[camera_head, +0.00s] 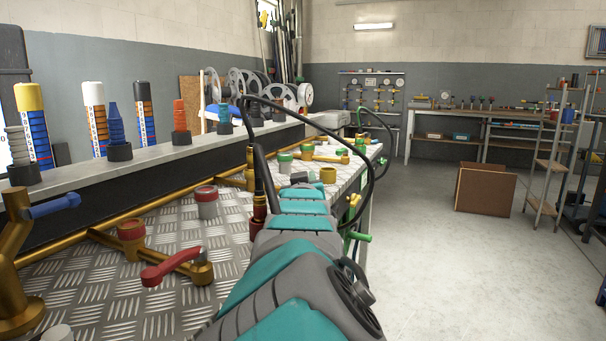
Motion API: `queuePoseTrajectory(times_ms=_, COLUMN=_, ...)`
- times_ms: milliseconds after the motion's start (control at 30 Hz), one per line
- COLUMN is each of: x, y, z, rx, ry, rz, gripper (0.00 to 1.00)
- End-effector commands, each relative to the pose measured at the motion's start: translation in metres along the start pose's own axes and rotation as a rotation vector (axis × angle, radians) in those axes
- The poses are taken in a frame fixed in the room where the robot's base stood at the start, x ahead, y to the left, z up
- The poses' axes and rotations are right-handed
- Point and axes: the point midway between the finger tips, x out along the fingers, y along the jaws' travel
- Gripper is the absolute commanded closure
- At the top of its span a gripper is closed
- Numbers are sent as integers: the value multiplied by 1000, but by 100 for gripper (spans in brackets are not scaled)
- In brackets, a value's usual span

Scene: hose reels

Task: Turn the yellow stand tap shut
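My arm stretches forward from the bottom centre over the ribbed metal bench (110,295), and its far end hides what lies behind it. My gripper's fingers cannot be made out. A small tap with a yellow handle (354,201) shows at the bench's right edge, just right of my arm's far end. It is small in view, and I cannot tell whether it is open or shut. A short yellow cylinder (328,175) stands on the bench beyond my arm. I cannot tell whether it belongs to a tap.
A brass tap with a blue lever (52,206) stands at the left. A red lever (171,267) lies nearer on a brass fitting. A green-handled tap (358,237) sits at the bench's right edge. A cardboard box (485,190) stands on open floor at the right.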

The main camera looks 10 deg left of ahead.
Motion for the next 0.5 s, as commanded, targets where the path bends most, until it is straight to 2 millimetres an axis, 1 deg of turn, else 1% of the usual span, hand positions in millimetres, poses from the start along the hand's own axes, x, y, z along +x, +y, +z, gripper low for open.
queuePoseTrajectory(times_ms=33, x=0, y=2, z=-3, rx=0, ry=4, rz=5, gripper=100)
queuePoseTrajectory(times_ms=467, x=-1, y=2, z=-2, rx=2, ry=3, rz=6, gripper=100)
queuePoseTrajectory(times_ms=500, x=-1, y=2, z=-2, rx=2, ry=3, rz=6, gripper=68)
